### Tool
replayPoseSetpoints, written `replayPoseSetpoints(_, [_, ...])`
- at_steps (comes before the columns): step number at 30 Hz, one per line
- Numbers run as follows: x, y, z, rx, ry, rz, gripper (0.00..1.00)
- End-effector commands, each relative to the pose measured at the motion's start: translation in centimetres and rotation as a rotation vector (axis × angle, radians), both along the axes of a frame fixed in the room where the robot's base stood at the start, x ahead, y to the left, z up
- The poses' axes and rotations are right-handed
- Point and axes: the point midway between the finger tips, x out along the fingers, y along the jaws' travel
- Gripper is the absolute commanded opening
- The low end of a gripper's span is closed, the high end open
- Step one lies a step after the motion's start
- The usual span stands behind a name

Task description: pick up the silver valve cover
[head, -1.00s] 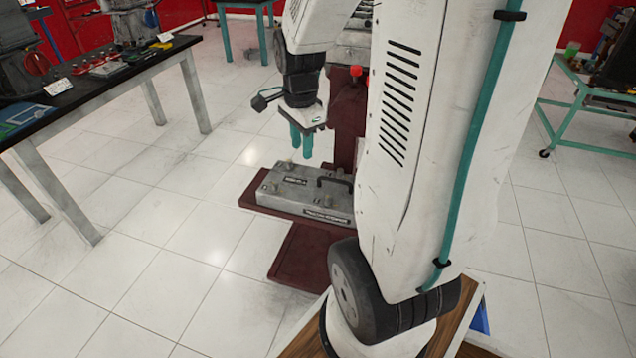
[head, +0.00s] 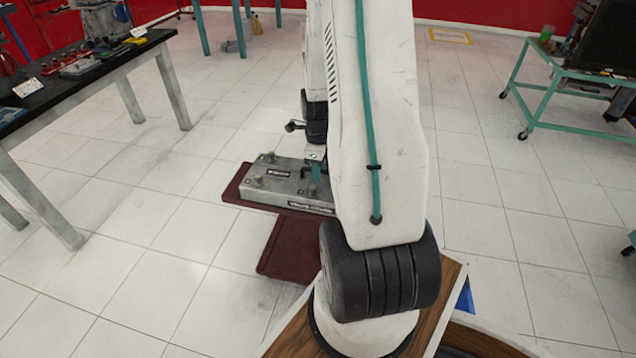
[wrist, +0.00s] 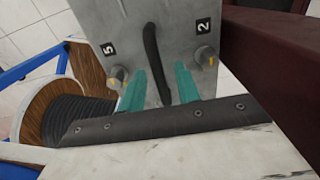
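The silver valve cover (head: 262,187) is a flat grey metal box with dark label plates on its top and side. It lies on a dark red stand in the head view, its right end hidden behind my arm. In the wrist view the cover (wrist: 125,18) fills the middle, with a black handle (wrist: 152,45) on it. My gripper (wrist: 160,75) is open, its two teal fingers apart on either side of the handle, with gaps showing. In the head view my gripper (head: 316,173) is low at the cover's right part, mostly hidden by my arm.
A dark red stand (head: 232,188) carries the cover. A black-topped workbench (head: 130,50) is at the left and a teal cart (head: 545,122) at the right.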

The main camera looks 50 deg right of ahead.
Motion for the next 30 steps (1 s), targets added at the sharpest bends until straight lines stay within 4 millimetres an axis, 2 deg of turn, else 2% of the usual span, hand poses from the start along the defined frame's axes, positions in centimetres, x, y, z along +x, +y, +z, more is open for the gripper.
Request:
replayPoseSetpoints(3, [-0.02,0.02,-1.05,0.001,0.000,0.001,0.33])
replayPoseSetpoints(10, [0.01,-0.02,-1.18,-0.001,0.000,0.001,0.33])
replayPoseSetpoints(11, [0.00,-0.01,-1.18,-0.001,0.000,0.001,0.30])
replayPoseSetpoints(14, [0.00,-0.01,-1.17,-0.001,0.000,0.001,0.02])
replayPoseSetpoints(15, [0.00,-0.01,-1.17,-0.001,0.000,0.001,0.00])
replayPoseSetpoints(30, [0.00,-0.03,-1.14,-0.001,0.000,0.001,0.00])
